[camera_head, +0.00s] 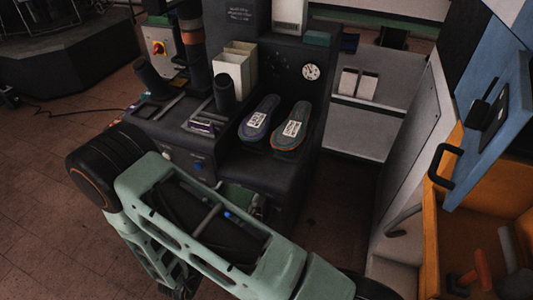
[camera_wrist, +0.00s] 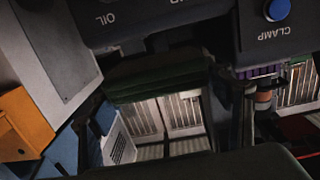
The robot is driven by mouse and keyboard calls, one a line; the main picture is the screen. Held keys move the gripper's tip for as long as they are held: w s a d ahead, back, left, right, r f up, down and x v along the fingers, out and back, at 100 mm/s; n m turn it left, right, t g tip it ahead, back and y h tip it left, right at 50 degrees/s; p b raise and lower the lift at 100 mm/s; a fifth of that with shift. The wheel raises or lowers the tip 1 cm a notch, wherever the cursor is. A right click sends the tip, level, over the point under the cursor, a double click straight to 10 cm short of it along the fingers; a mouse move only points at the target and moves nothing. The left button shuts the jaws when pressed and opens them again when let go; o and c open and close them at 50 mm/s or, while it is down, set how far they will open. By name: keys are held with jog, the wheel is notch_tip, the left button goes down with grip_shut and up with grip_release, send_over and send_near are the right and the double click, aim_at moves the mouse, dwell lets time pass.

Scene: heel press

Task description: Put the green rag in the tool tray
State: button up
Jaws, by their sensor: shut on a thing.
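A dark green folded shape, which I take to be the green rag (camera_wrist: 157,78), is in the middle of the wrist view. My gripper (camera_wrist: 168,92) appears shut on it, but the fingers are dark and hard to make out. In the head view my own arm hides the gripper; a small green patch (camera_head: 234,191) shows behind the arm, below the press front. Orange and grey handles lie in an orange compartment (camera_head: 448,238) at the lower right; I cannot tell whether it is the tool tray.
The dark press (camera_head: 265,178) carries two shoe soles (camera_head: 275,122), a pale holder (camera_head: 239,62) and a gauge (camera_head: 311,72). Its front bears OIL and CLAMP labels and a blue button (camera_wrist: 277,10). A blue door (camera_head: 499,110) stands open at right. Tiled floor (camera_head: 55,195) is free at left.

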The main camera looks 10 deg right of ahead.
aim_at(259, 167)
jog(key=x, duration=0.4)
jog(key=b+x, duration=0.1)
jog(key=x, duration=0.7)
jog(key=shift+r, duration=0.4)
jog(key=shift+c, duration=0.2)
jog(key=b+x, duration=0.1)
jog(key=x, duration=0.3)
jog(key=shift+w, duration=0.15)
jog(key=shift+a+f, duration=0.1)
jog(key=shift+f, duration=0.55)
jog(key=shift+f+b, duration=0.15)
jog(key=shift+b, duration=0.25)
jog(key=o, duration=1.1)
jog(key=shift+c, duration=0.2)
